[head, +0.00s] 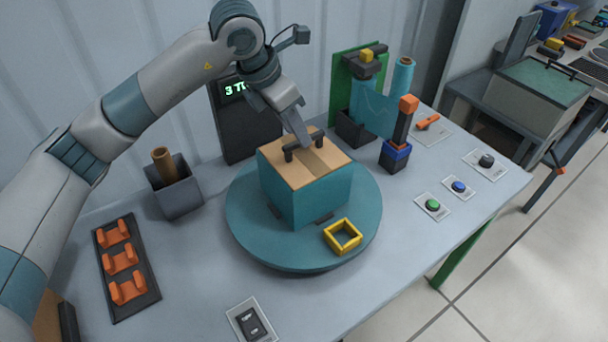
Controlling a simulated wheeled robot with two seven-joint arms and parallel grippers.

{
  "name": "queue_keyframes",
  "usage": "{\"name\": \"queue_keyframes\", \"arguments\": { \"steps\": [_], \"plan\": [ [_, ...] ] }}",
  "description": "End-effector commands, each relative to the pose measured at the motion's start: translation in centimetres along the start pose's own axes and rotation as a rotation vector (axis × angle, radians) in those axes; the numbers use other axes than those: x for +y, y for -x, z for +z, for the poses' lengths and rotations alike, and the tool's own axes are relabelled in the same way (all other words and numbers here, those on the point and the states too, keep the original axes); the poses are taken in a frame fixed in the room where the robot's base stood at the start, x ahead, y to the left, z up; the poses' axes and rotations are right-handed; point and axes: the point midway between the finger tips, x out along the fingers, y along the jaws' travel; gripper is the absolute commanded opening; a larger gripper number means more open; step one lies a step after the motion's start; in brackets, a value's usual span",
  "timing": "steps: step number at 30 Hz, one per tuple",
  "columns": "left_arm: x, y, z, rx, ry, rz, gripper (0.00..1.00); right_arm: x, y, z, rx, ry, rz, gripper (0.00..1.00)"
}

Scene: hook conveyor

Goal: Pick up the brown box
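A box with a tan-brown top (328,158) and teal sides stands on a round teal turntable (245,225) in the middle of the table. A dark handle (290,153) rises from its top. My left gripper (303,138) reaches down from the upper left, with its fingers at the handle. The fingers overlap in this view, so their gap and any contact with the handle cannot be told. A small piece of something brown (47,318) shows at the lower left, mostly hidden by my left arm. My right gripper is not in view.
A yellow square frame (343,236) lies on the turntable. A dark display (240,120), a grey bin (176,195) with a brown cylinder, an orange-topped post (402,130), an orange-hook rack (121,262) and several buttons surround it. The table's front right is mostly clear.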

Motion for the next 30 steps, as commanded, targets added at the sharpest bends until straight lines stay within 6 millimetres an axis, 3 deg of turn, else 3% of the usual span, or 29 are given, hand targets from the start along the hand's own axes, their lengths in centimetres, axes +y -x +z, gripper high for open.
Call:
{"name": "queue_keyframes", "arguments": {
  "steps": [5, 12, 18, 30],
  "plan": [
    [0.0, -0.7, 0.2, 0.002, 0.001, -0.002, 0.33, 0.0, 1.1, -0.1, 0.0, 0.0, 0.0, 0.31],
    [0.1, -3.1, 0.6, 0.004, 0.001, -0.004, 0.33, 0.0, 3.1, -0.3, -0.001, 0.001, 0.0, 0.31],
    [0.2, -4.9, 0.5, 0.001, 0.001, -0.001, 0.33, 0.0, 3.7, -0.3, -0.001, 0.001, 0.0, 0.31],
    [0.2, -5.1, 0.5, 0.0, 0.0, 0.0, 0.33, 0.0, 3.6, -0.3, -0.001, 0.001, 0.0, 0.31]
  ]
}}
